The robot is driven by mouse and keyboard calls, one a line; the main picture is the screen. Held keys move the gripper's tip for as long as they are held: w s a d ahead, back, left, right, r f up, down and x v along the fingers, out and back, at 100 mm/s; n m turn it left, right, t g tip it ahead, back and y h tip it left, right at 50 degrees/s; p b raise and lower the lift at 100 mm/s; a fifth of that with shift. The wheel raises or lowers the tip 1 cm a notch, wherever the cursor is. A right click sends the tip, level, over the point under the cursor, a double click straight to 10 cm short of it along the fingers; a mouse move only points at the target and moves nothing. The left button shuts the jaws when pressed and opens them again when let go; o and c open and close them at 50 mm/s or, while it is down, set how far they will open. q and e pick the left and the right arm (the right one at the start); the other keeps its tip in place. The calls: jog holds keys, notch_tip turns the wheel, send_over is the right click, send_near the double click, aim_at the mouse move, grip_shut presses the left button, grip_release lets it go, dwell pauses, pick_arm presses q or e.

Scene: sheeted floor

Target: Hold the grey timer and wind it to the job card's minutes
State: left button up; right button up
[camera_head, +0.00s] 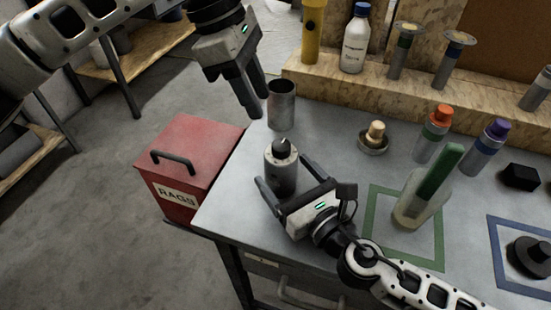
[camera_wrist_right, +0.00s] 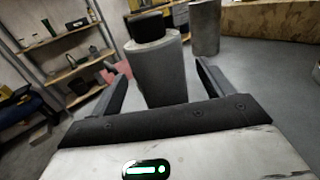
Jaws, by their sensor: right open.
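The grey timer (camera_head: 282,178) is an upright cylinder with a dark knob (camera_head: 282,147) on top, near the bench's left edge. My right gripper (camera_head: 281,170) is open, with one finger on each side of the timer. In the right wrist view the timer (camera_wrist_right: 158,75) stands between the spread fingers, with a visible gap on both sides. My left gripper (camera_head: 259,107) hangs above and behind the timer, pointing down, with nothing seen in it; its finger gap is unclear. I cannot make out a job card.
A plain grey cylinder (camera_head: 282,105) stands just behind the timer. A red rag box (camera_head: 190,165) stands left of the bench.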

aim_at(276, 162)
jog(key=shift+x, duration=2.2)
